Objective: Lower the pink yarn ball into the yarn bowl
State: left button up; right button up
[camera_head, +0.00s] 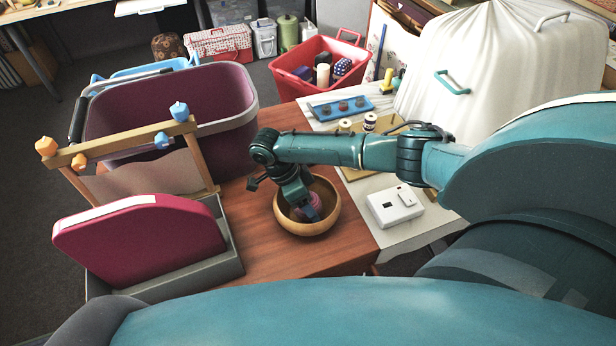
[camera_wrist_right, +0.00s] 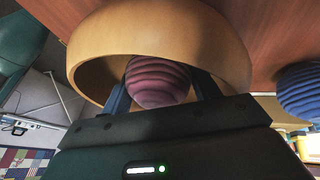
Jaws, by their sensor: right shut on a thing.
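The wooden yarn bowl (camera_head: 322,227) stands upright on the brown table and also shows in the right wrist view (camera_wrist_right: 205,35). The ribbed pink yarn ball (camera_wrist_right: 157,82) is between the two fingers of my right gripper (camera_wrist_right: 157,95), at the bowl's opening. In the head view my right gripper (camera_head: 308,212) reaches down inside the bowl's rim, shut on the ball, which is mostly covered by the fingers. I cannot tell whether the ball touches the bowl's floor. My left gripper is not in view.
A blue ribbed ball (camera_wrist_right: 304,90) lies beside the bowl in the wrist view. A maroon tub (camera_head: 235,108), a wooden frame with knobs (camera_head: 120,143) and a magenta-lidded box (camera_head: 140,240) stand left. A white device (camera_head: 393,208) lies right. The table in front of the bowl is clear.

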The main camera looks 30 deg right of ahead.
jog(key=shift+f, duration=0.2)
jog(key=o, duration=1)
jog(key=shift+o, duration=0.2)
